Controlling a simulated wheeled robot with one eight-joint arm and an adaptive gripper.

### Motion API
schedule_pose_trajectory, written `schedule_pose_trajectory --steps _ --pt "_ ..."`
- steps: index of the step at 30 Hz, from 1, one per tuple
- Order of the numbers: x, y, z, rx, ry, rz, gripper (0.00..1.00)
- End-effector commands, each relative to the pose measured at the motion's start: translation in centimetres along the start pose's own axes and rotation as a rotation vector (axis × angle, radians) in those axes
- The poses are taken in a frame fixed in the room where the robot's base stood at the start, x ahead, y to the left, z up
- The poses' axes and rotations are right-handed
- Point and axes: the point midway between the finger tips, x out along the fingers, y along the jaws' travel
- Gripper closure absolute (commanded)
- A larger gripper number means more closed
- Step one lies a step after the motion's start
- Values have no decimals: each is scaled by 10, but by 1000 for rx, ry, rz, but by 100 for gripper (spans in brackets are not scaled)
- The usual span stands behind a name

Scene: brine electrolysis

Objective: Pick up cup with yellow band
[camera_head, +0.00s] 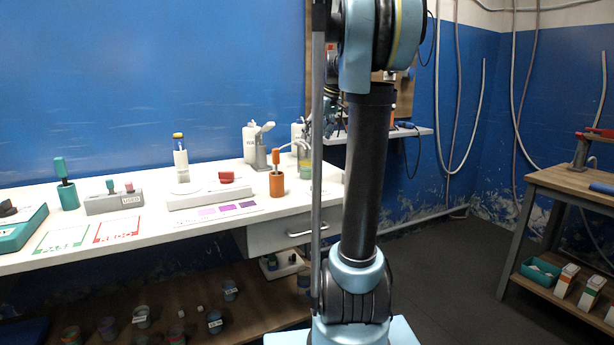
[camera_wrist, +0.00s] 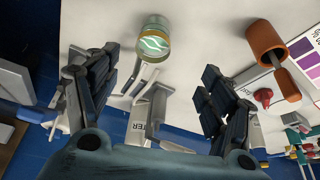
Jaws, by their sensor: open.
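A clear cup (camera_wrist: 154,40) with a yellowish band and pale green markings shows in the wrist view. It stands on the white worktop, near the top middle of the picture. In the head view a small cup (camera_head: 305,168), yellowish and green, stands at the right end of the worktop and looks like the same one. My gripper (camera_wrist: 160,62) is open and empty, with one finger to the left and one to the right. The cup lies between and just past the fingertips; I see no contact. In the head view my arm hides most of the gripper area.
An orange holder (camera_head: 277,183) stands left of the cup in the head view. White bottles (camera_head: 250,143) and a grey dispenser (camera_head: 261,150) stand close behind. Floor is clear at right.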

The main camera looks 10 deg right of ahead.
Motion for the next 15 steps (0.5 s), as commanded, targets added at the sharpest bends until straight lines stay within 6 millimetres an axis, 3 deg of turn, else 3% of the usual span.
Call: schedule_pose_trajectory --steps 7,15 --pt "10 12 -10 -21 9 -3 25" --pt "57 11 -11 -22 9 -2 25"
